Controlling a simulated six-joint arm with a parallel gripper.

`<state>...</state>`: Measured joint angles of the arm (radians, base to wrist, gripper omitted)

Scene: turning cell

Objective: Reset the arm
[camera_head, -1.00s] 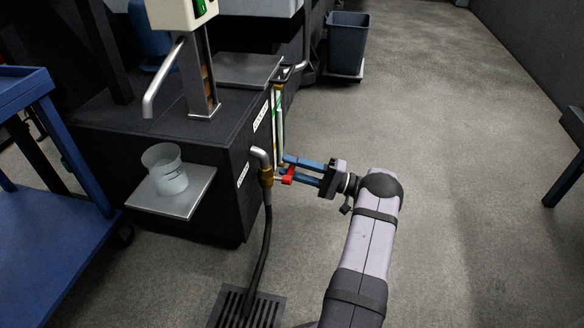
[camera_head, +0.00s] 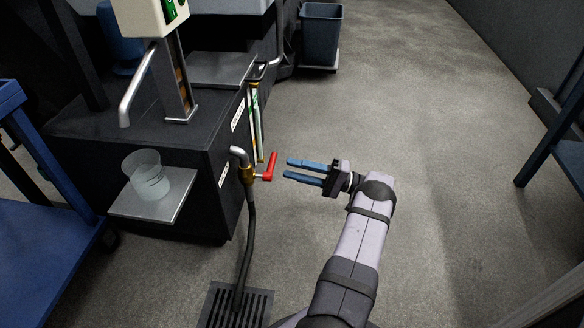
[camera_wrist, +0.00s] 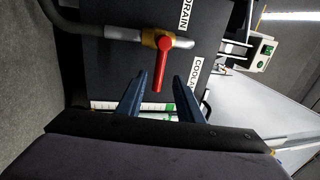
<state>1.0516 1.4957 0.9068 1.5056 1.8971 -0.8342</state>
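My gripper (camera_head: 306,171) is open and empty, its two blue fingers apart and pointing left. It is in free air just right of the red valve handle (camera_head: 268,167), with a small gap between them. In the wrist view my gripper (camera_wrist: 163,92) shows both blue fingers spread, with the red handle (camera_wrist: 159,66) beyond them. The handle sits on a brass valve (camera_head: 249,175) with a bent metal pipe, and its free end points upward in the head view. The rest of my arm reaches up from the bottom of the head view.
A dark cabinet (camera_head: 190,152) with DRAIN and COOLANT labels stands left. A clear beaker (camera_head: 147,175) sits on a metal shelf (camera_head: 125,207). A black hose runs to a floor grate (camera_head: 234,308). Floor right of my gripper is clear.

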